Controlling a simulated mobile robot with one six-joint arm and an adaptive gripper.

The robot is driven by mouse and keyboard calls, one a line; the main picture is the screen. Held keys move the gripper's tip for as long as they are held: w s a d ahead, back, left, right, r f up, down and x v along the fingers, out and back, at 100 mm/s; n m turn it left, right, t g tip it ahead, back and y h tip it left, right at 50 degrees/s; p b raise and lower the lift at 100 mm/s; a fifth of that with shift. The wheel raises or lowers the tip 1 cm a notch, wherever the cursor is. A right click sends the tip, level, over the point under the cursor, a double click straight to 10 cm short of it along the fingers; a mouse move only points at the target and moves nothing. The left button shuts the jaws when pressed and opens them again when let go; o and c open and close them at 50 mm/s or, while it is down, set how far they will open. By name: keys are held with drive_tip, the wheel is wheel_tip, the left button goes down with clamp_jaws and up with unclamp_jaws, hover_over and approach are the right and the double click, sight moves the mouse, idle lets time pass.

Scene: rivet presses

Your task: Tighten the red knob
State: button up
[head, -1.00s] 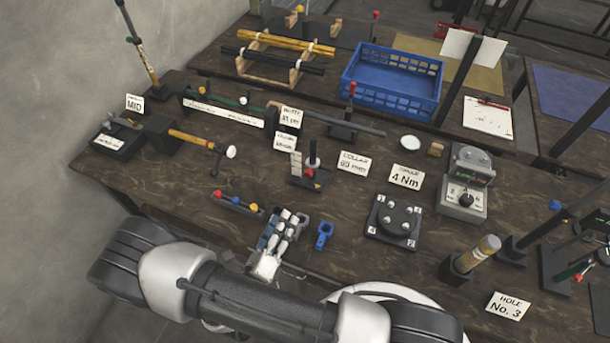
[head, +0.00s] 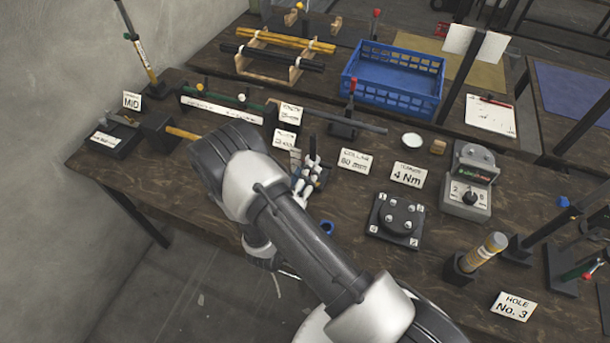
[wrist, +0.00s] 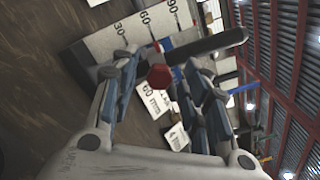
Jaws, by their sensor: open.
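The red knob (wrist: 159,77) shows in the wrist view as a small faceted head between my gripper's fingers, in front of a grey scale plate (wrist: 120,45) marked 30, 60, 90. My gripper (wrist: 166,72) is open, with blue-grey fingers on both sides of the knob; I cannot tell whether either touches it. In the head view my gripper (head: 308,172) is over the small scale stand at the middle of the bench, and it hides the knob there. A dark rounded bar (wrist: 215,43) passes behind the right finger.
A collar card (head: 354,160) stands right of my gripper, and a torque card (head: 408,176) beyond it. A dark block with bolts (head: 396,218) and a grey gauge box (head: 468,183) stand to the right. A dark post with a red top (head: 346,118) stands behind. A blue crate (head: 393,100) is farther back.

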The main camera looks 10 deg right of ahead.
clamp_jaws()
idle(0.6)
